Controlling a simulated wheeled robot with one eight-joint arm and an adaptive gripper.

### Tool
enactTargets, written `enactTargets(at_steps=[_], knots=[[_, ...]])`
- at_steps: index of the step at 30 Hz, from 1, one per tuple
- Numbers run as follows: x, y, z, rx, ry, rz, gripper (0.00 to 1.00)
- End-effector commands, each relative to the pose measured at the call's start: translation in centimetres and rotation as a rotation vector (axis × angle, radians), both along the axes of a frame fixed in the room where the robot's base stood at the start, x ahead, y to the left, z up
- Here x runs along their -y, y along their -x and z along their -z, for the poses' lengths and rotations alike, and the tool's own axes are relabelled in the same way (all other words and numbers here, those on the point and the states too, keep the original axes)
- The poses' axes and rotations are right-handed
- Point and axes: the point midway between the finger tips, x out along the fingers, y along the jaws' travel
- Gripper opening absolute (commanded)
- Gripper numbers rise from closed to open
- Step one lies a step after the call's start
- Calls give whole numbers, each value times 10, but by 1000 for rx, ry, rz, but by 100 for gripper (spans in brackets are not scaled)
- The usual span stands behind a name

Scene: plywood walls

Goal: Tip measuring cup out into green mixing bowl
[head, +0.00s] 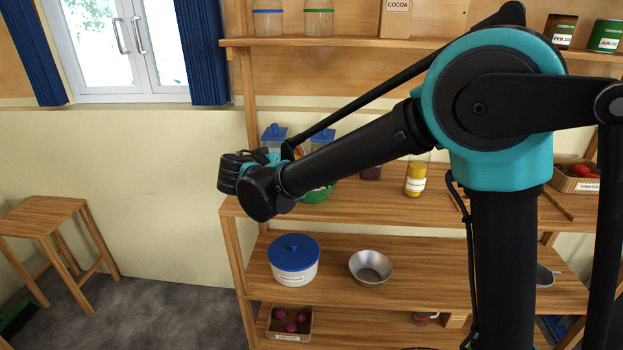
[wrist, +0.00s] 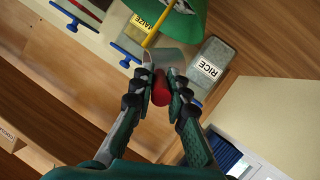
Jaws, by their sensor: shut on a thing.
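My gripper (wrist: 160,80) is shut on the red handle of a metal measuring cup (wrist: 167,57) in the wrist view. The view is strongly rotated, and the cup's mouth and contents cannot be made out. The green mixing bowl (wrist: 185,22) is at the top of that view, just beyond the cup. Whether they touch cannot be told. In the head view, the bowl (head: 318,194) shows only in part behind my arm, on the middle-height shelf. My arm hides the cup there.
A yellow stick (wrist: 157,25) juts from beside the bowl. The blue-lidded RICE container (wrist: 209,65) and MAIZE container (wrist: 139,32) stand close to the cup. A yellow jar (head: 415,182) stands to the right. A white blue-lidded tub (head: 294,272) and metal bowl (head: 371,270) sit below.

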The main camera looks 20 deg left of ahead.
Motion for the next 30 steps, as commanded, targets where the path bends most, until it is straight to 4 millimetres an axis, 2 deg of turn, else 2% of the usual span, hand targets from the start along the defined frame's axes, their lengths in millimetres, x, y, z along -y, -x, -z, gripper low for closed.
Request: enactTargets(at_steps=[30], knots=[[3,1,-2,24,-109,-1,0]])
